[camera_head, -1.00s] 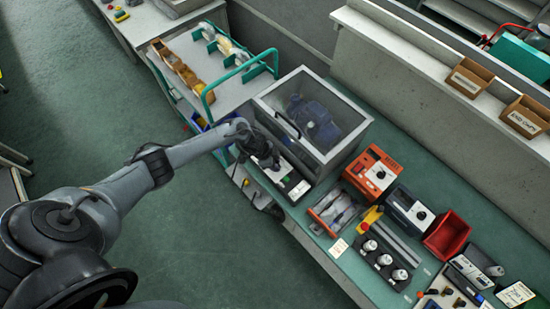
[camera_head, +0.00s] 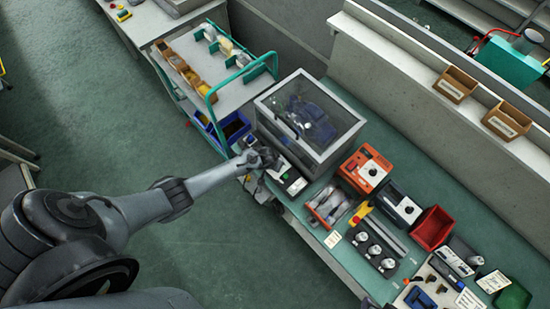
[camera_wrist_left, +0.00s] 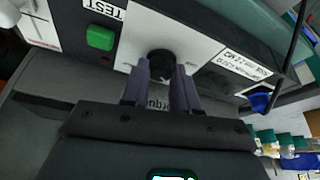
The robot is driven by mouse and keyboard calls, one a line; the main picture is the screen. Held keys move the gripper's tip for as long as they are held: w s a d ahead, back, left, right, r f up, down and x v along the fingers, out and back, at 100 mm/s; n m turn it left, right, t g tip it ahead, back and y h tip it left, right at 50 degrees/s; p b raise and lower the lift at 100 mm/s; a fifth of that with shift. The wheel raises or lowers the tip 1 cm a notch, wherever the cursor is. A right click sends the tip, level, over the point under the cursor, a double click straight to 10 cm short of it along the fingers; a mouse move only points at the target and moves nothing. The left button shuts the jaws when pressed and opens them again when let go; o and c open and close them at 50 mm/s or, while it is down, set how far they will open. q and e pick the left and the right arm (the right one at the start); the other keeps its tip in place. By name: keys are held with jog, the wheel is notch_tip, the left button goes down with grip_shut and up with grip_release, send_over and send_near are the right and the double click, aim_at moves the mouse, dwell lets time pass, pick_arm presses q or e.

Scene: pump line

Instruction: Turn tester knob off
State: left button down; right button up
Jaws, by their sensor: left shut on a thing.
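The tester is a grey-white unit with a dark top edge (camera_head: 291,180) at the near-left front of the bench, in front of a clear-lidded case. In the head view my left gripper (camera_head: 265,158) is at the tester's left end, and the knob is hidden there. My right gripper is not in view.
The clear-lidded case (camera_head: 335,150) stands close behind the tester. A teal-railed cart (camera_head: 246,90) is to the left. An orange unit (camera_head: 366,168), a red bin (camera_head: 432,228) and a rack of cylinders fill the bench to the right.

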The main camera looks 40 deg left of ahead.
pick_arm(q)
jog(key=n, duration=0.1)
jog(key=n+y, duration=0.1)
jog(key=shift+w+d+n, duration=0.1)
jog(key=shift+d+n, duration=0.1)
jog(key=shift+n, duration=0.2)
jog(key=shift+n+g+y, duration=0.4)
jog(key=shift+n+y, duration=0.1)
jog(key=shift+n, duration=1.1)
jog(key=c, duration=0.9)
grip_release()
jog(key=shift+o, duration=0.2)
